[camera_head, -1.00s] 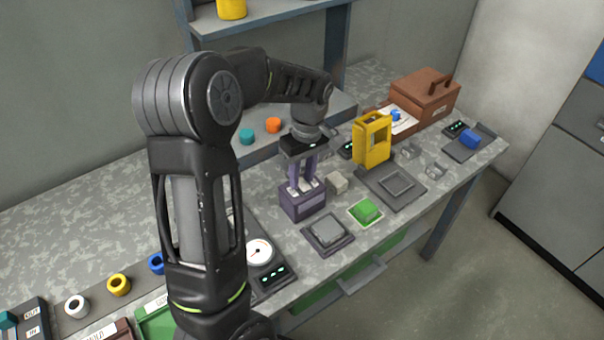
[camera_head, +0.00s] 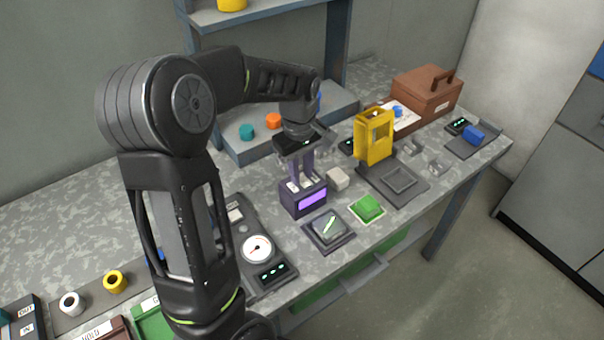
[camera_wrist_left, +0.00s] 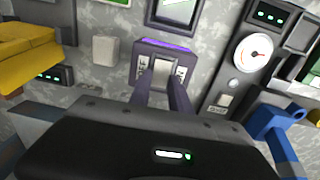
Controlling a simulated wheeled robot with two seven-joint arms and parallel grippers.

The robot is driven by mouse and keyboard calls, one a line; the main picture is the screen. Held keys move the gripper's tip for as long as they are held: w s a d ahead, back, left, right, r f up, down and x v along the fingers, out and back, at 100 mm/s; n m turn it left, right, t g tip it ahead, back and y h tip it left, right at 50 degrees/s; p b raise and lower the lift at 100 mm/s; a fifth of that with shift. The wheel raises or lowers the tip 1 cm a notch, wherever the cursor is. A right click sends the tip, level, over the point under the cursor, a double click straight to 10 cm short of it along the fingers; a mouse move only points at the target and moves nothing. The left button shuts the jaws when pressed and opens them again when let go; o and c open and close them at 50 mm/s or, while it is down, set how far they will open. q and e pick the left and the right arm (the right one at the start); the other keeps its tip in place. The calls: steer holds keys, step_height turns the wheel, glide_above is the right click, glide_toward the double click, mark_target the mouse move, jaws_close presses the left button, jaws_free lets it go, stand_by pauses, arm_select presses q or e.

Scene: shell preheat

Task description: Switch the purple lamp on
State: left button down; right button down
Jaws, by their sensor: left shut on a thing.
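The purple lamp (camera_head: 303,201) is a dark purple box standing upright on the bench, and its front panel glows light purple. It also shows in the wrist view (camera_wrist_left: 188,58), with a bright violet strip along its far edge. My left gripper (camera_head: 304,183) comes down from above onto the lamp's top. In the wrist view its two fingers (camera_wrist_left: 160,77) are shut on a small pale switch part between two light marked plates. The fingers partly hide that part. My right gripper is in neither view.
A gauge panel (camera_head: 257,249) lies left.

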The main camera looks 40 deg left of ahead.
mark_target(301, 179)
arm_select(q)
steer(key=c, duration=1.5)
jaws_free()
steer(key=shift+s+r, duration=0.1)
steer(key=shift+r, duration=3.8)
steer(key=shift+o, duration=0.2)
